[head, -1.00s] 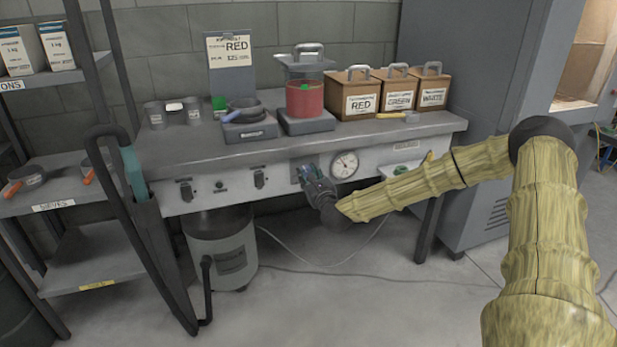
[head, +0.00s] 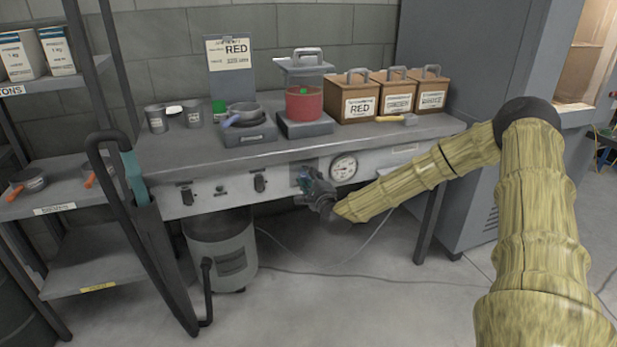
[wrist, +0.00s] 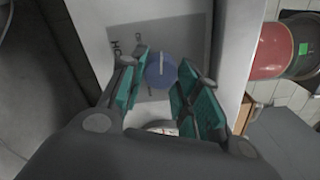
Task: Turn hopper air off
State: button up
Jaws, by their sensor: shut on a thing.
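The hopper air control is a round blue knob (wrist: 160,70) with a pale pointer line, on a grey plate (wrist: 125,45) whose partly visible lettering starts "HO". The plate is on the bench's front panel (head: 220,190). My gripper (head: 308,180) is at this panel, left of the round gauge (head: 344,168). In the wrist view its teal-padded fingers (wrist: 163,62) are on both sides of the knob, shut on it. In the head view my gripper hides the knob.
Black switches (head: 260,182) sit left of my gripper on the panel. The bench top (head: 170,150) above holds a red hopper (head: 306,103), wooden boxes (head: 357,100) and a pan.

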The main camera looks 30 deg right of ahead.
jog(key=shift+n+p, duration=1.4)
jog(key=shift+n, duration=2.7)
jog(key=o, duration=1)
jog(key=shift+s, duration=0.1)
jog(key=v, duration=1.1)
jog(key=shift+s, duration=0.4)
